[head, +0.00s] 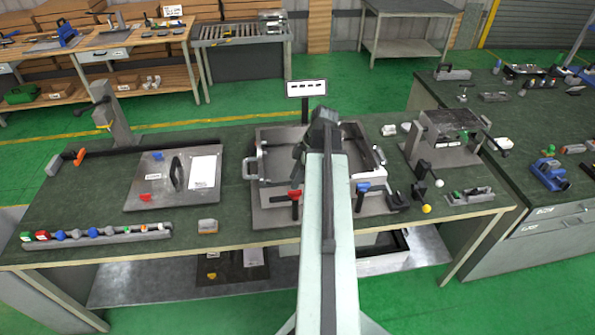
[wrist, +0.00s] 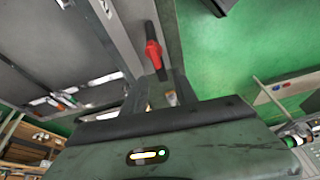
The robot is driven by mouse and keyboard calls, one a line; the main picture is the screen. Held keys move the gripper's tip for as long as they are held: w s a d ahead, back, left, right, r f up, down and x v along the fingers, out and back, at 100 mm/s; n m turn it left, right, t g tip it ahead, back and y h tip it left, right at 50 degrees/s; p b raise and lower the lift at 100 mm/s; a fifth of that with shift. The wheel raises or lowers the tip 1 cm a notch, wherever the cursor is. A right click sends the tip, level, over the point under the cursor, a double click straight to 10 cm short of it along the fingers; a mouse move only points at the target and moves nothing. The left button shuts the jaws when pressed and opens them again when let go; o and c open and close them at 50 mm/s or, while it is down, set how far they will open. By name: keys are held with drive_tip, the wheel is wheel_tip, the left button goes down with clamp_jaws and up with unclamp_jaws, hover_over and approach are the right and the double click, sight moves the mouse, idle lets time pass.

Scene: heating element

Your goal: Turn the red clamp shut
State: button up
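The red clamp (head: 294,194) stands at the front left of the grey metal fixture (head: 265,218), with a dark bar running from its red part. In the wrist view the red clamp (wrist: 153,52) lies just beyond my fingertips, roughly in line with the gap between them. My gripper (wrist: 158,80) has its two dark fingers spread, with nothing visible held between them. I see no contact with the clamp, but the exact distance is hard to tell. In the head view my own arm and column hide part of the fixture and most of my gripper.
A blue clamp (head: 363,188) stands on the fixture's right side, beside my column. A flat plate (head: 150,185) with a dark handle lies left of the fixture. A tray of small coloured parts (head: 95,236) lies at the front left. Green tabletop (head: 235,150) is free left of the fixture.

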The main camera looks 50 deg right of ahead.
sight(297, 191)
drive_tip(key=shift+n, duration=0.4)
wheel_tip(297, 191, down, 6)
drive_tip(key=b, duration=0.7)
drive_tip(key=shift+s+d, duration=0.1)
drive_tip(key=shift+d, duration=0.05)
drive_tip(key=shift+r, duration=0.15)
drive_tip(key=shift+t, duration=0.3)
clamp_jaws()
